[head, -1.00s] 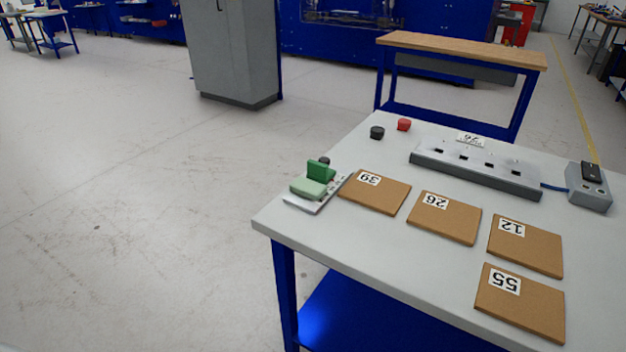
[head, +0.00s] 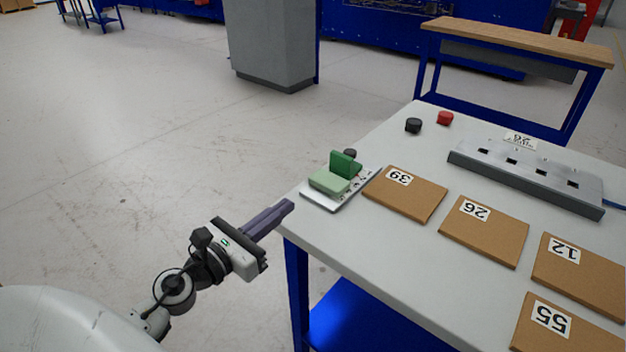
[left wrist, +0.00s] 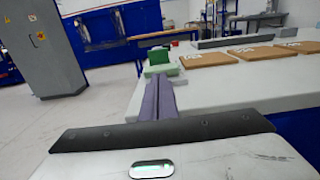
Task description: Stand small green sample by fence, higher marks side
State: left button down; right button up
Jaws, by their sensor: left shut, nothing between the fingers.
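A light green block (head: 329,182) lies flat on a small white plate (head: 322,200) with dark marks, at the table's left corner. A darker green block (head: 346,162) stands upright just behind it. Both show in the left wrist view, the light one (left wrist: 156,71) in front of the dark one (left wrist: 159,56). My left gripper (head: 290,206) is shut and empty, its fingers pointing toward the plate from the left, just off the table edge. In the left wrist view its fingers (left wrist: 160,84) end just short of the light block. My right gripper is out of view.
Several brown numbered boards, including board 39 (head: 408,201) and board 26 (head: 482,240), lie right of the plate. A grey slotted bar (head: 525,178) lies behind them. Black (head: 413,125) and red (head: 445,118) knobs sit at the back. Bare tabletop (head: 390,255) lies in front.

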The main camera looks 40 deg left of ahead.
pick_arm(q)
jog(key=p, duration=0.2)
send_near(322, 178)
jog(key=w, duration=0.5)
jog(key=shift+w+d+r, duration=0.1)
jog(key=shift+w+d, duration=0.05)
jog(key=shift+d, duration=0.1)
jog(key=shift+w, duration=0.55)
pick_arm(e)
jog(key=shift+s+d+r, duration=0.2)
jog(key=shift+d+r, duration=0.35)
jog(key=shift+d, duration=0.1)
pick_arm(q)
jog(key=shift+w+d, duration=0.1)
jog(key=shift+w, duration=0.85)
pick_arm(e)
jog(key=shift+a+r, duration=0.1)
